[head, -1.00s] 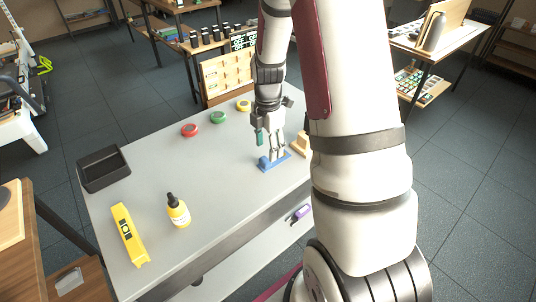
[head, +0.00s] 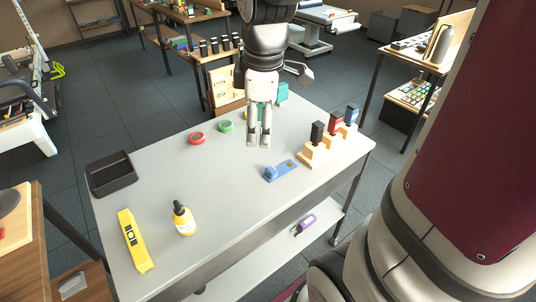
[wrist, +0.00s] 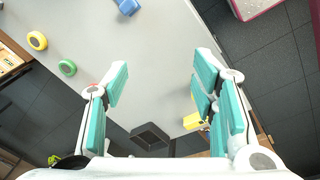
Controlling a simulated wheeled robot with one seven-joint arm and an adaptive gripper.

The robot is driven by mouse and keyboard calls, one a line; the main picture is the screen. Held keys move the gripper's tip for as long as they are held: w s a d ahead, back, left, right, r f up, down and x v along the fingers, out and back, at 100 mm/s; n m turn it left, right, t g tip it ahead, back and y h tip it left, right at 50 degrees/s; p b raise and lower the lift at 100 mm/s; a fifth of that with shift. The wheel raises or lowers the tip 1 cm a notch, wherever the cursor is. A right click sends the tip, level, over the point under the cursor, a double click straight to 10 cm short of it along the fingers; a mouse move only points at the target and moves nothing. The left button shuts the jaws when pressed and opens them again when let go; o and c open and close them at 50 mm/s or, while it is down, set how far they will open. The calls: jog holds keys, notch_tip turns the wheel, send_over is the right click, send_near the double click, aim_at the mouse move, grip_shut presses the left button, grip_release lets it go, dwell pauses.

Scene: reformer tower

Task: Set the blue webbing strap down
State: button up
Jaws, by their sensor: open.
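The blue webbing strap (head: 281,170) lies on the grey table (head: 222,182), near its front right edge, with a rounded coil at its left end. It also shows at the top of the wrist view (wrist: 127,6), partly cut off by the frame edge. My gripper (head: 258,143) is above the table, up and to the left of the strap in the head view, apart from it. Its teal-padded fingers (wrist: 158,92) are spread wide in the wrist view with nothing between them.
A wooden block rack (head: 318,152) with dark, red and blue items stands right of the strap. Red (head: 197,138) and green (head: 226,126) rolls lie at the back. A black tray (head: 111,174), yellow level (head: 134,240) and yellow bottle (head: 184,219) are left. The table's middle is clear.

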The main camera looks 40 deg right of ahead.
jog(key=s+a+r+m+t, duration=0.1)
jog(key=s+a+r+m, duration=0.1)
jog(key=s+m, duration=0.3)
jog(key=s+a+r+m+t, duration=0.1)
jog(key=s+a+r+m, duration=0.2)
jog(key=s, duration=0.6)
jog(key=shift+s+a+m, duration=0.35)
jog(key=shift+a+m, duration=0.85)
